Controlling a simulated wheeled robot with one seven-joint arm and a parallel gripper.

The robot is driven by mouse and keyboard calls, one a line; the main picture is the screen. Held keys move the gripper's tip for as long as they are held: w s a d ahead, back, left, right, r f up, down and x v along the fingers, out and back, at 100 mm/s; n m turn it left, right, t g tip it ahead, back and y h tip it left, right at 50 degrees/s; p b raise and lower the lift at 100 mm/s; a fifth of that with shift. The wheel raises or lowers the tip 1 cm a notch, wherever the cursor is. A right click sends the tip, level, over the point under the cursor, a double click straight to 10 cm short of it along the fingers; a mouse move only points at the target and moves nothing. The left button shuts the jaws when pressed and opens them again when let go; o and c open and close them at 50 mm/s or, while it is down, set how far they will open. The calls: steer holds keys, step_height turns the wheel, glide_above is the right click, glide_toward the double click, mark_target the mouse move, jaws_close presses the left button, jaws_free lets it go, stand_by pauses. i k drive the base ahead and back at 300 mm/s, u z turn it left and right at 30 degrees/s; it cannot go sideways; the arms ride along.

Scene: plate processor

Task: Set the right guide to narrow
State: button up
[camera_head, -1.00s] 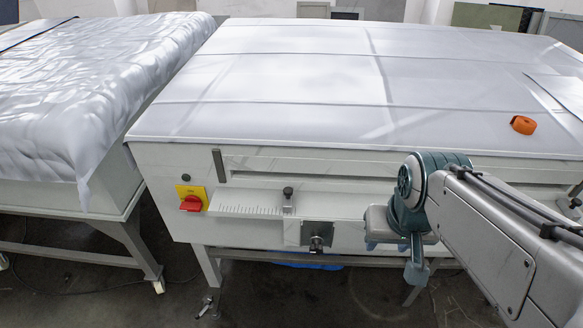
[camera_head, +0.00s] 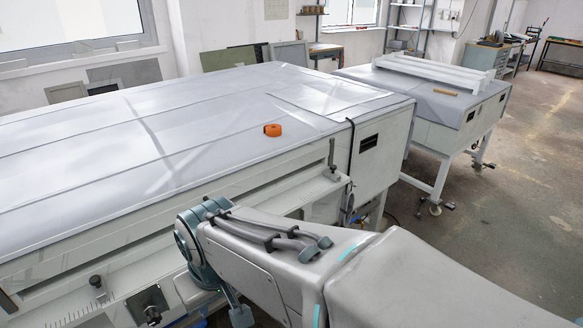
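The plate processor (camera_head: 190,120) is a long pale machine with a grey covered top. A small dark knob on a block (camera_head: 96,282) sits on the ruled scale (camera_head: 70,313) at the lower left of its front. Near the right end of the front, a dark upright piece with a small knob below it (camera_head: 333,168) shows; it appears to be the right guide, but its setting is too small to read. My gripper (camera_head: 215,305) hangs low in front of the machine, left of and apart from that piece. My arm partly hides it, and its fingers are unclear.
A second table (camera_head: 430,100) with white bars stands beyond the right end. A black knob on a plate (camera_head: 152,313) juts from the front at lower left. Open floor (camera_head: 520,200) lies to the right.

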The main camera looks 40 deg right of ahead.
mark_target(330, 172)
steer(key=u, duration=0.05)
steer(key=k, duration=0.2)
steer(key=z, duration=0.75)
steer(key=i, duration=0.3)
steer(key=z, duration=1.4)
steer(key=k, duration=1.3)
steer(key=z, duration=0.05)
steer(key=i, duration=0.45)
steer(key=u, duration=0.75)
steer(key=i, duration=1.3)
steer(key=z, duration=0.45)
